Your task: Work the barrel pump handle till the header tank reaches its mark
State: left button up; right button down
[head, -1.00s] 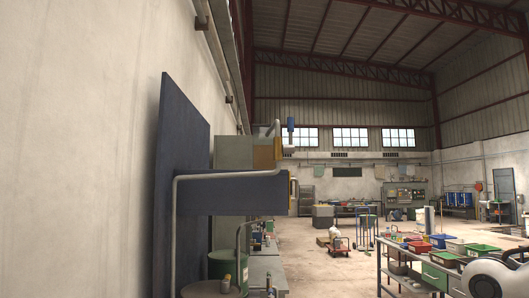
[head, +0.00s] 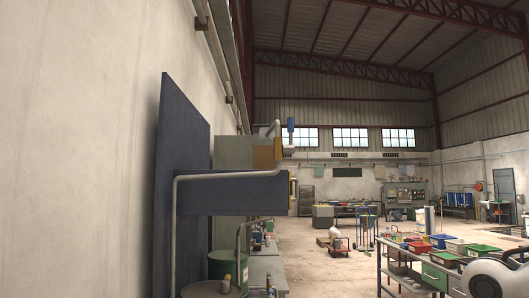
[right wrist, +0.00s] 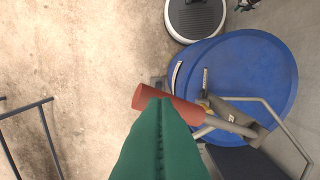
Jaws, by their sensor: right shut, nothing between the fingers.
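In the right wrist view a blue barrel (right wrist: 255,65) stands on the floor, seen from above. A pump handle with a red grip (right wrist: 150,104) and a grey bar (right wrist: 230,125) crosses its near side. My right gripper (right wrist: 163,102), green with a seam down its middle, is shut and empty. Its tip overlaps the red grip in the picture; I cannot tell whether they touch. My left gripper is out of view.
A round black-and-white object (right wrist: 196,14) stands beside the barrel, and a dark metal rail (right wrist: 42,125) is at left.

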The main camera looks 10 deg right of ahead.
jog(key=shift+f, duration=0.1)
dwell(0.3)
jog(key=shift+f+b, duration=5.6)
jog(key=shift+f, duration=0.6)
jog(key=shift+r+p, duration=5.15)
jog(key=shift+r, duration=2.2)
